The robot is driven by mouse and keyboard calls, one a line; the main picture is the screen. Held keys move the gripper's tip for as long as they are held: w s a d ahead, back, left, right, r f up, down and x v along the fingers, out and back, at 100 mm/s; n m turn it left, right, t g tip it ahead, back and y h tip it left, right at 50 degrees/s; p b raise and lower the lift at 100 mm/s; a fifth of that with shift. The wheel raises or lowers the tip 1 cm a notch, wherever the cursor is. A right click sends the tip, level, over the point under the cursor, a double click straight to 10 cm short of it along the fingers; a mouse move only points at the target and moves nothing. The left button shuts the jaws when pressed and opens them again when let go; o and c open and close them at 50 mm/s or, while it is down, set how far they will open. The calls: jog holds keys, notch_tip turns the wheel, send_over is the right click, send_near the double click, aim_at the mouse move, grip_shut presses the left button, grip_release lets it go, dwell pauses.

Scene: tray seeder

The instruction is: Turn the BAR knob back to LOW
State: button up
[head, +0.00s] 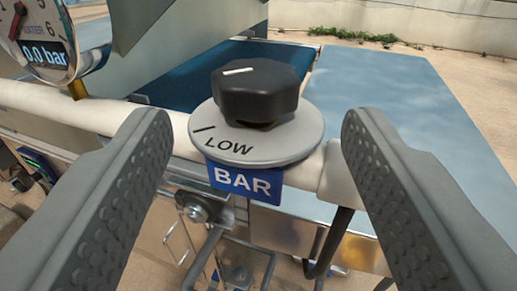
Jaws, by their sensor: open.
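The BAR knob (257,92) is black and faceted, with a white pointer line on its top towards the upper left. It sits on a round grey dial plate (292,141) marked LOW, with a short black tick at the plate's left edge. The pointer line and the tick do not clearly line up. A blue BAR label (243,181) hangs below the plate. My gripper (254,130) is open, with one ridged grey finger on each side of the dial. Neither finger appears to touch the knob, and nothing is between them except the view of the dial.
A white pipe (120,105) runs across behind the fingers. A round water gauge (35,35) at upper left reads 0.0 bar. A dark blue belt (215,75) and a pale blue flat surface (385,95) lie behind. Metal frame parts are below.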

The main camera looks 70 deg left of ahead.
jog(key=v, duration=1.1)
jog(key=shift+d, duration=0.2)
jog(key=s+d+r+m+t+h, duration=0.3)
jog(key=d+r+m+t+h, duration=0.15)
jog(key=d+r+t, duration=0.3)
jog(key=s+d+r+m+t+h, duration=0.2)
jog(key=d+r+m+t+h, duration=0.25)
jog(key=d+r+t, duration=0.35)
jog(key=s+d+f+m+g+h, duration=0.1)
jog(key=s+d+h, duration=0.3)
jog(key=s, duration=0.4)
jog(key=s+d+f+m+g+h, duration=0.1)
jog(key=s+d+m+g+h, duration=0.2)
jog(key=s+d, duration=0.3)
jog(key=shift+s+d+f+m+h, duration=0.25)
jog(key=shift+s+m+h, duration=0.3)
jog(key=shift+s, duration=0.65)
